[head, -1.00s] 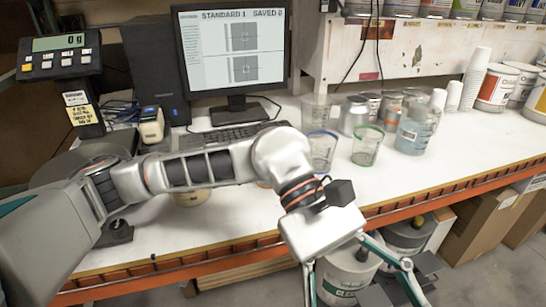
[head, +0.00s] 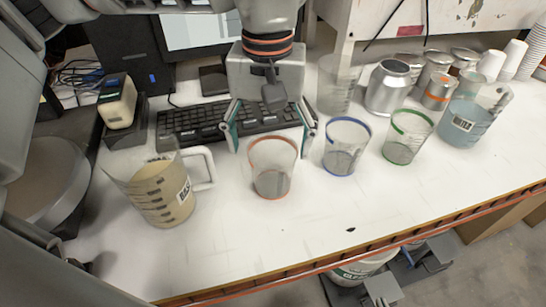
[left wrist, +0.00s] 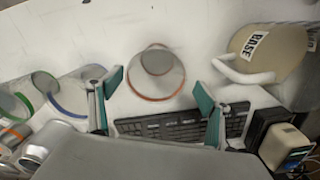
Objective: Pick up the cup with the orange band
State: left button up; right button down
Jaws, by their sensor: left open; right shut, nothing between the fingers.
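The clear cup with the orange band (head: 272,168) stands upright on the white counter, in front of the keyboard. It also shows in the left wrist view (left wrist: 160,72), centred beyond the gap between the fingers. My left gripper (head: 271,143) is open and empty, its teal fingers spread to either side of the cup's far side in the head view. In the left wrist view the left gripper (left wrist: 157,86) has one finger on each side of the cup. I cannot tell whether either finger touches it. I do not see my right gripper.
A blue-banded cup (head: 345,148) and a green-banded cup (head: 406,137) stand to the right. A beige-filled jug (head: 160,190) with a white handle stands left. The keyboard (head: 190,122) lies behind. Metal cans (head: 388,87) and a bluish beaker (head: 465,120) stand further right. The front counter is clear.

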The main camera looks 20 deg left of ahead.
aim_at(272, 157)
pick_arm(q)
jog(key=f, duration=0.7)
jog(key=shift+d+f, duration=0.2)
jog(key=shift+d, duration=0.1)
jog(key=c, duration=0.8)
